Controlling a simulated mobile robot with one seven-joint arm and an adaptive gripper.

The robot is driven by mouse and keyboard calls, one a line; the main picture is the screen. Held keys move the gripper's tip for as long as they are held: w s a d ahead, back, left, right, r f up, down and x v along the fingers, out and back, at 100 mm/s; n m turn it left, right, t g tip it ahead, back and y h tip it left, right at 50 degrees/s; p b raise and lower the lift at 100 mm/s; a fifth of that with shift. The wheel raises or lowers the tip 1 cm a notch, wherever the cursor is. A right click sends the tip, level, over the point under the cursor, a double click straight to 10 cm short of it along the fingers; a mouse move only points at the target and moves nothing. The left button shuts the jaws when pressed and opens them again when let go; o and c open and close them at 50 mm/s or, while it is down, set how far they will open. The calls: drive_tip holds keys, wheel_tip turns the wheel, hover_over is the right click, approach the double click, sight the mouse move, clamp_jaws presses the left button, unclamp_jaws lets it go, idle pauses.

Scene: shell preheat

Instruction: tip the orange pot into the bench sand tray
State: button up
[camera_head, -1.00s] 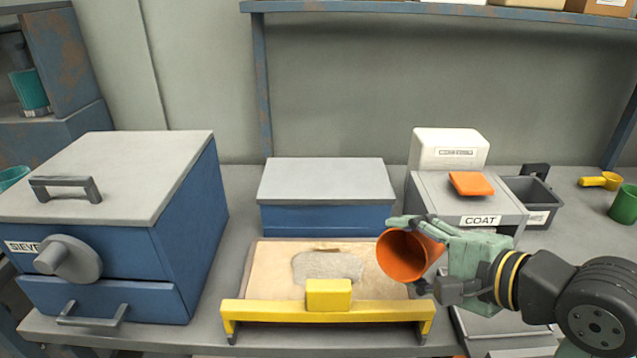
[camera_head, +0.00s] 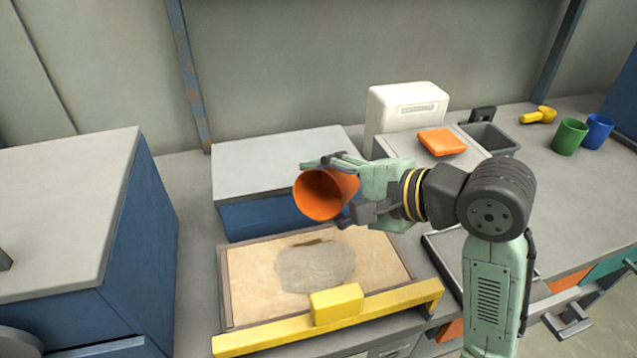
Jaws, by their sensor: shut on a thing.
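The orange pot (camera_head: 322,197) is held on its side by my gripper (camera_head: 345,188), which is shut on it. Its open mouth faces left and toward the camera, and its inside looks empty. The pot is above the back part of the bench sand tray (camera_head: 222,288), apart from it. The tray has a tan bed with a grey granular patch (camera_head: 315,267) in the middle and a small dark mark behind it. A yellow bar with a block (camera_head: 337,304) lies across the tray's front edge.
A large blue box with a grey lid (camera_head: 60,215) stands left. A lower blue box (camera_head: 285,165) stands behind the tray. To the right are a white box (camera_head: 405,112), an orange lid (camera_head: 441,141), a grey bin (camera_head: 490,140), green (camera_head: 569,137) and blue (camera_head: 599,130) cups.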

drive_tip(key=shift+w+d+r+m+g+y+p, duration=0.15)
drive_tip(key=shift+r+m+g+p, duration=0.25)
drive_tip(key=shift+p, duration=0.2)
drive_tip(key=shift+w+d+r+m+g+y+p, duration=0.15)
drive_tip(key=shift+r+m+g+p, duration=0.15)
drive_tip(key=shift+m+p, duration=0.25)
drive_tip(key=m+g+y+p, duration=0.1)
drive_tip(key=m+g, duration=0.1)
drive_tip(key=m, duration=0.1)
drive_tip(key=shift+w+f+g+p, duration=0.1)
drive_tip(key=shift+w+g+p, duration=0.05)
drive_tip(key=shift+g+p, duration=0.2)
drive_tip(key=shift+r+m+y+p, duration=0.25)
drive_tip(key=shift+y+p, duration=0.15)
drive_tip(key=shift+p, duration=0.35)
drive_tip(key=shift+s+a+m+g+p, duration=0.2)
drive_tip(key=shift+m+g+p, duration=0.4)
drive_tip(key=shift+p, duration=0.35)
drive_tip(key=shift+f+m+g+y+b, duration=0.2)
drive_tip(key=shift+m+g+y+b, duration=0.1)
drive_tip(key=shift+y+b, duration=0.1)
drive_tip(key=shift+s+r+m+g+y, duration=0.1)
drive_tip(key=shift+m+g+y, duration=0.2)
drive_tip(key=shift+m, duration=0.2)
drive_tip(key=shift+r, duration=0.1)
